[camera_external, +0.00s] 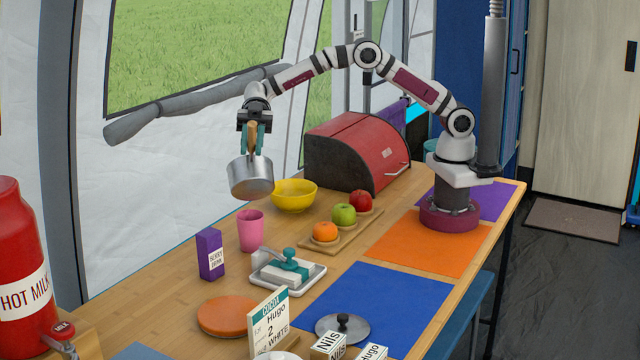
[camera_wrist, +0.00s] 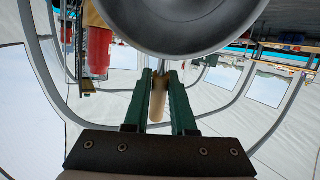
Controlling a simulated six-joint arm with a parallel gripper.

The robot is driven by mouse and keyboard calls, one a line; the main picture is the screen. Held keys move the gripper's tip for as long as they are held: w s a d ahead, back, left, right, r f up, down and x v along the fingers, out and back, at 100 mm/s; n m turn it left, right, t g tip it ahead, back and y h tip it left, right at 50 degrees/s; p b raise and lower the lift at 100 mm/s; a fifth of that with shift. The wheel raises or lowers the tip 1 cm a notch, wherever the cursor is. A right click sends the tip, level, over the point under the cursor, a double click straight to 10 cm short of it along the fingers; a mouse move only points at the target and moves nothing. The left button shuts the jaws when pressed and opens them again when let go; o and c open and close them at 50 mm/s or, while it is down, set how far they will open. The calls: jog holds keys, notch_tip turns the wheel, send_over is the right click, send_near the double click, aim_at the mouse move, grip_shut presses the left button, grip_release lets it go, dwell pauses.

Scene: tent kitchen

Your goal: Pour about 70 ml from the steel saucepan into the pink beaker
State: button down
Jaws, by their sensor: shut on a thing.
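The steel saucepan (camera_external: 251,178) hangs in the air in the external view, tilted a little, above and just left of the yellow bowl. My gripper (camera_external: 254,140) is shut on its wooden handle, which points up. In the wrist view my gripper (camera_wrist: 160,95) has its green fingers on both sides of the handle (camera_wrist: 158,104), and the saucepan (camera_wrist: 180,22) fills the top.
A purple drink carton (camera_external: 210,254) stands left of the beaker, and a yellow bowl (camera_external: 294,195) behind it. A butter dish (camera_external: 288,274) is in front. Fruit sits on a board (camera_external: 345,232) to the right. A red bread bin (camera_external: 355,150) stands farther back.

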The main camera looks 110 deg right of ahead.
jog(key=shift+d+r, duration=0.15)
jog(key=shift+d, duration=0.05)
jog(key=shift+w+d+r+y, duration=0.2)
jog(key=shift+d+y, duration=0.15)
jog(key=shift+y, duration=0.15)
jog(key=shift+s+d+r, duration=0.15)
jog(key=shift+d, duration=0.25)
dwell(0.3)
jog(key=shift+d+r+y, duration=0.15)
jog(key=shift+d+y, duration=0.1)
jog(key=shift+y, duration=0.15)
jog(key=shift+d+r+t+y, duration=0.3)
jog(key=shift+d+t+y, duration=0.1)
jog(key=shift+d, duration=0.2)
jog(key=shift+d, duration=0.3)
jog(key=shift+r+m, duration=0.1)
jog(key=shift+m, duration=0.2)
